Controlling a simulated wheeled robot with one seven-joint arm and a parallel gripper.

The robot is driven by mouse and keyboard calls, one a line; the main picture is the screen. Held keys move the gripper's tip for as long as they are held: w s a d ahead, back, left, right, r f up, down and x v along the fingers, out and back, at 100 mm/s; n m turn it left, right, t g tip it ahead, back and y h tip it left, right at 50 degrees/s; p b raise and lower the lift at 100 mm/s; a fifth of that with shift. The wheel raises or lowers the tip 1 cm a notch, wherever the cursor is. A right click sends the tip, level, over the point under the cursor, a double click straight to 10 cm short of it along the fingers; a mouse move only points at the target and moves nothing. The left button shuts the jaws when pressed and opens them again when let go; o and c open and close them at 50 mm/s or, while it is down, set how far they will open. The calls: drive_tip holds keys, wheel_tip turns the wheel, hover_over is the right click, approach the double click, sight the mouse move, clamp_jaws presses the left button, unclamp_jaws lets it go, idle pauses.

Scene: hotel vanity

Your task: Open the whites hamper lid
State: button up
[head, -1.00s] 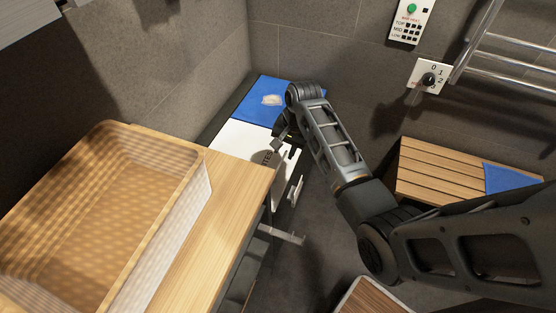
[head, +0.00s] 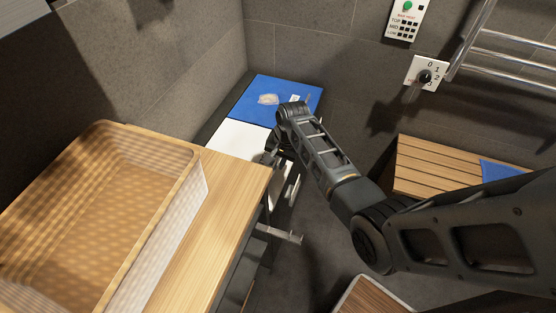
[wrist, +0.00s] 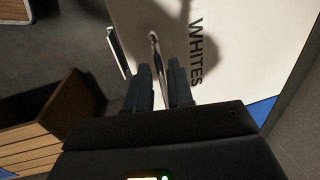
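The white whites hamper lid (head: 238,138) lies flat beyond the wooden counter in the head view, beside a blue lid. In the wrist view the lid (wrist: 235,60) fills the upper right and carries the printed word WHITES. My gripper (wrist: 158,65) is over the lid, left of that lettering. Its two fingers are apart, with a thin metal bar (wrist: 154,42), seemingly a handle, between them. I cannot tell whether the fingers touch it. In the head view my gripper (head: 272,155) is partly hidden by my arm at the lid's right side.
A blue lid (head: 245,105) with a pale item on it is behind the white one. The wooden counter (head: 225,195) with a wicker basket (head: 175,190) stands at left. A slatted bench (head: 430,170) is at right. Pull handles (head: 285,235) jut out in front.

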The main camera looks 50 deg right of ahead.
clamp_jaws()
idle(1.1)
